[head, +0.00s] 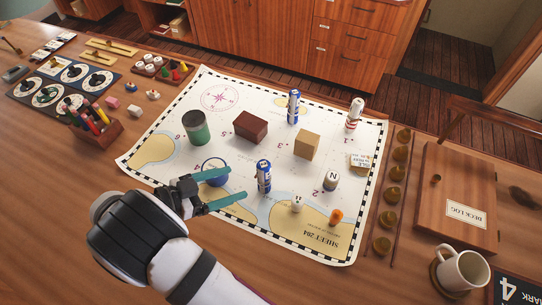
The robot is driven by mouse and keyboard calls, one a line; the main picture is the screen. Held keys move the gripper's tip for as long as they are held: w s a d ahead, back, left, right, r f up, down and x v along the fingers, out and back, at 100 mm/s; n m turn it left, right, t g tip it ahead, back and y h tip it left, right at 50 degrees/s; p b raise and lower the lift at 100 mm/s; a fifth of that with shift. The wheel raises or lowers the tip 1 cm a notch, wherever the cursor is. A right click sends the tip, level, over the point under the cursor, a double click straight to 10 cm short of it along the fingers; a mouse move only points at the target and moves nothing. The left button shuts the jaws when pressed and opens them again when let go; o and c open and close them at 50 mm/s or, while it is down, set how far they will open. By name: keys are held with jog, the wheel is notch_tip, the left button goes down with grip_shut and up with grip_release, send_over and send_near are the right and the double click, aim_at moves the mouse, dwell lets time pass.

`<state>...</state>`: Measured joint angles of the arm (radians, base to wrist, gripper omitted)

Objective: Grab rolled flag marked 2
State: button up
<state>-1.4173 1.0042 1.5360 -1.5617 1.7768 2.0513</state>
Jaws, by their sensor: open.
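Several small upright rolls stand on the chart (240,230); I cannot read a 2 on any of them. One blue-and-white roll (264,178) stands near the chart's front middle. Another blue-and-white roll (293,108) stands farther back, and a red-and-white roll (353,115) stands at the back right. My gripper (237,183) is open, its two teal fingers pointing right toward the nearer blue-and-white roll. That roll is just beyond the fingertips, and nothing shows gripped. A small figure 2 is printed on the chart, near a white cylinder marked N (331,179).
A round blue item (213,164) is partly hidden by my fingers. A green cylinder (196,129), brown box (251,126) and tan block (307,145) stand behind. A white piece (297,204) and orange piece (336,216) stand at front right. A mug (462,270) is far right.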

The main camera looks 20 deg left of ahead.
aim_at(264, 177)
jog(key=x, duration=1.3)
jog(key=shift+w+d+f, duration=0.15)
jog(key=shift+w+f, duration=0.05)
jog(key=shift+f, duration=0.1)
grip_shut()
